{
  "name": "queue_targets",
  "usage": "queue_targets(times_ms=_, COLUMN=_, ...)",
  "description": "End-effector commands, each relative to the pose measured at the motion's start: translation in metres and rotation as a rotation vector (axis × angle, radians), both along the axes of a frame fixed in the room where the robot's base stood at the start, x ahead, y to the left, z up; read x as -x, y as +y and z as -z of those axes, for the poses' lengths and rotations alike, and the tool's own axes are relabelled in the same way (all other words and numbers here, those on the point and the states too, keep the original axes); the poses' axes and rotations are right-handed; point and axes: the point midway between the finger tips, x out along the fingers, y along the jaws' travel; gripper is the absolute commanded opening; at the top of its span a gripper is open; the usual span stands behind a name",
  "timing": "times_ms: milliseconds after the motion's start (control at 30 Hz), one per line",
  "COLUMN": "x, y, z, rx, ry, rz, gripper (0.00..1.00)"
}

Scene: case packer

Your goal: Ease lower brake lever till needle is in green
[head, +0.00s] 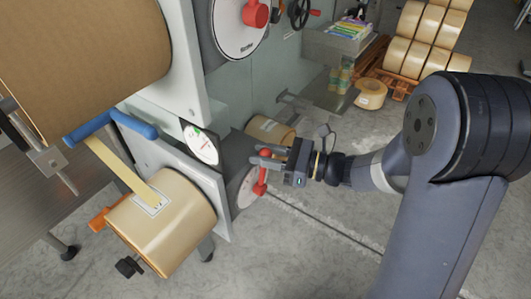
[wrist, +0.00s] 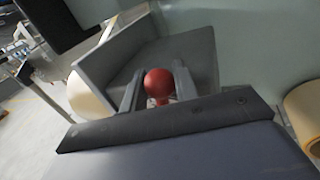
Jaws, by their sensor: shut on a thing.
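The lower brake lever (head: 262,177) is red with a ball knob and stands in front of a round pale dial plate (head: 246,188) low on the machine. My gripper (head: 262,157) is shut on the lever's knob. In the wrist view the red knob (wrist: 158,84) sits between the two grey fingers of my gripper (wrist: 157,88). The tension gauge (head: 201,145) is a white round face with a green mark near its upper edge. Its needle is too small to read surely.
A tape roll (head: 165,225) hangs below the blue bar (head: 90,128), left of the gauge. An upper dial (head: 237,25) with a red knob (head: 256,13) is above. A loose roll (head: 370,94) and a pallet of rolls (head: 425,45) stand behind. Floor to the right is partly clear.

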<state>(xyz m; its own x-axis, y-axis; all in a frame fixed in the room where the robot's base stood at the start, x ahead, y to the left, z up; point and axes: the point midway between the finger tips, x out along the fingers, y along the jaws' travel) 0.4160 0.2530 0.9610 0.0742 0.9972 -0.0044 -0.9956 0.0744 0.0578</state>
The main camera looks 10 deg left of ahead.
Motion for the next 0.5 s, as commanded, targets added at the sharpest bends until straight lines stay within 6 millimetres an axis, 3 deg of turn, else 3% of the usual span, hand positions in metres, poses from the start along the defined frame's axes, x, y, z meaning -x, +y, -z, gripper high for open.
queue_targets(times_ms=300, x=0.018, y=0.007, z=-0.002, rx=0.069, ry=-0.17, rz=-0.002, gripper=0.0)
queue_targets(times_ms=500, x=0.019, y=0.008, z=-0.003, rx=0.076, ry=-0.182, rz=0.0, gripper=0.0)
